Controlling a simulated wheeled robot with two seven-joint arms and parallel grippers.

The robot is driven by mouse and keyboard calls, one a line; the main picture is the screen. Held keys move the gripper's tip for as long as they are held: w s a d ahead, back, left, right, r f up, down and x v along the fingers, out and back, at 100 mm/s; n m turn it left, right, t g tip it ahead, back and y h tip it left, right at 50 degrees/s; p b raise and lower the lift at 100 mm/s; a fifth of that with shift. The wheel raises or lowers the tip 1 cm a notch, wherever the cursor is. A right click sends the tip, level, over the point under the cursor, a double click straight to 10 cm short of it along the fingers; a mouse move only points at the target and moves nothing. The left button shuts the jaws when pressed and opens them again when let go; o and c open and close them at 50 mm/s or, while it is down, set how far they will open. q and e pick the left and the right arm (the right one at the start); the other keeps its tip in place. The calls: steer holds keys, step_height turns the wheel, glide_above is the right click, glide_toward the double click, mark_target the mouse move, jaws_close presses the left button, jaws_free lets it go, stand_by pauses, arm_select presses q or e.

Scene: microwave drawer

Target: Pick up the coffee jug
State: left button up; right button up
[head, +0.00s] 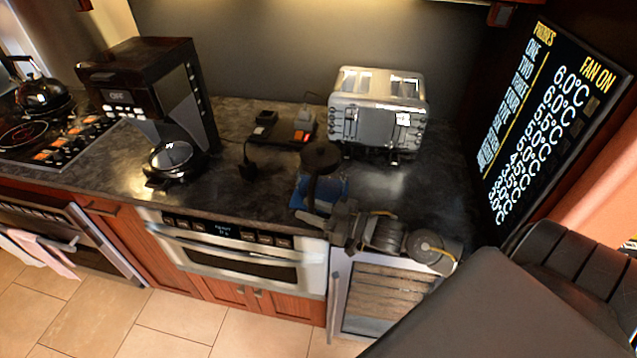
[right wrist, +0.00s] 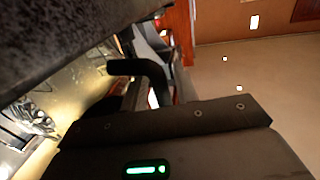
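The coffee jug (head: 172,158) is dark and rounded with a shiny top. It sits in the black coffee maker (head: 150,90) on the counter at the left in the head view. My right gripper (head: 312,215) is by the counter's front edge, well to the right of the jug and apart from it. The right wrist view shows a dark bent part (right wrist: 140,70), perhaps a finger; the jug cannot be made out there. My left gripper is not in view.
A silver toaster (head: 378,112) stands at the back right. A dark round-topped object (head: 320,157) stands near a blue item (head: 328,187) just behind my right gripper. A kettle (head: 42,95) is on the cooktop (head: 50,140). A built-in drawer oven (head: 245,260) is below the counter.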

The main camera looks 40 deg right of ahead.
jaws_close()
stand_by(1.2)
